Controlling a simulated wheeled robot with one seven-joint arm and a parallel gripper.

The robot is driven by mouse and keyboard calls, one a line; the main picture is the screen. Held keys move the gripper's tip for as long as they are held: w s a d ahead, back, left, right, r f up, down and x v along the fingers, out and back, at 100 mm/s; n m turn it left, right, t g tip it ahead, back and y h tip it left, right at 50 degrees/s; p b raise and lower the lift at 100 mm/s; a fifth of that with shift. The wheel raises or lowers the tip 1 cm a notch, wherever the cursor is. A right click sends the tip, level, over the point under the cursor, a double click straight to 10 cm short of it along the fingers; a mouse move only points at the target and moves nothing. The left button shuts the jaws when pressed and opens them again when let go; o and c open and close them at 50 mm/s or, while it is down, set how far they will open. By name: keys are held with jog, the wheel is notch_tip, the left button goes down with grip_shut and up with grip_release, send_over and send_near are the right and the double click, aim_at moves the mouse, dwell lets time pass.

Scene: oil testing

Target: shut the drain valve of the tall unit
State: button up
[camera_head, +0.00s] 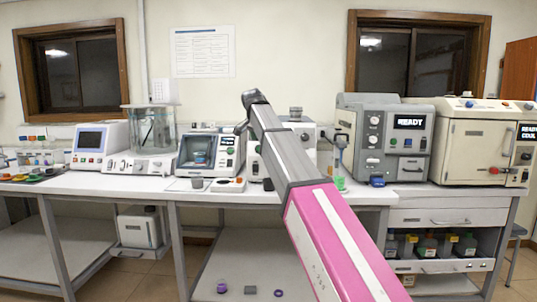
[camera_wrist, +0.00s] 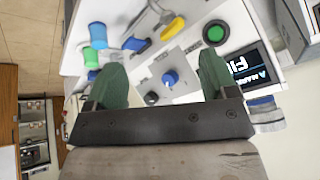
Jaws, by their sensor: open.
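In the wrist view my gripper (camera_wrist: 160,63) is open, its two green fingers apart. A blue knob (camera_wrist: 170,77) on a pale grey unit face shows between the fingers, nearer the right one; I cannot tell whether they touch it. A dark round knob (camera_wrist: 152,98) is beside it. A yellow curved handle (camera_wrist: 173,28) and a green button (camera_wrist: 214,34) are further up. I cannot tell which part is the drain valve. In the head view a white unit (camera_head: 310,131) is partly hidden behind my arm; my gripper is hidden there.
A dark screen (camera_wrist: 255,66) and a blue-capped container (camera_wrist: 266,115) are right of the fingers. Blue and green vessels (camera_wrist: 97,36) are at the left. The head view shows a grey unit (camera_head: 381,136) and a cream oven (camera_head: 476,143) at right.

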jog(key=w+d+r+n+y, duration=0.2)
jog(key=w+d+n, duration=0.15)
jog(key=n, duration=0.55)
jog(key=shift+g, duration=0.3)
jog(key=x, duration=1.1)
jog(key=shift+s+a+f, duration=0.1)
jog(key=shift+a, duration=0.15)
